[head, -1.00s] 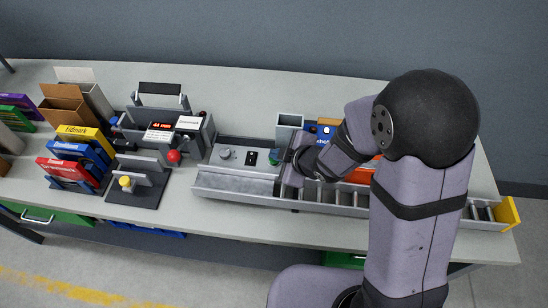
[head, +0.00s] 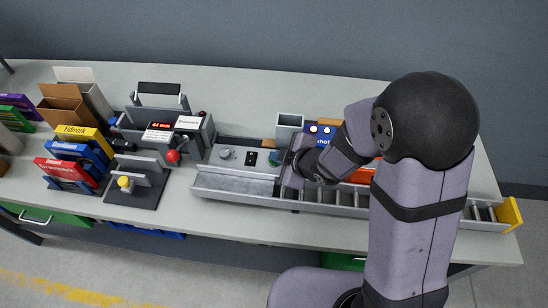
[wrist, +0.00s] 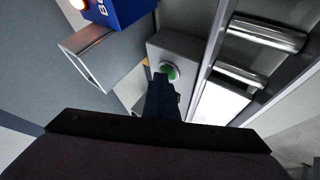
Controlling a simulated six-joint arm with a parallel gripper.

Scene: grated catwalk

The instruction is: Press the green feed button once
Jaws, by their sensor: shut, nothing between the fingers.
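The green feed button (wrist: 169,70) sits in a pale ring on the end of a grey control box (wrist: 185,48) in the wrist view. In the head view the green button (head: 274,163) is partly hidden by my gripper. My gripper's dark fingers (wrist: 163,84) are shut and empty, with their tips at the button's near edge in the picture. Whether they touch it cannot be told. In the head view my gripper (head: 284,164) is just right of the button, its fingertips mostly hidden.
The control panel (head: 234,171) also bears a grey knob (head: 225,154) and a black switch (head: 251,158). A grey open bin (head: 288,127) and a blue lit unit (head: 322,137) stand behind. A roller conveyor (head: 340,197) runs right. A red button (head: 173,156) is farther left.

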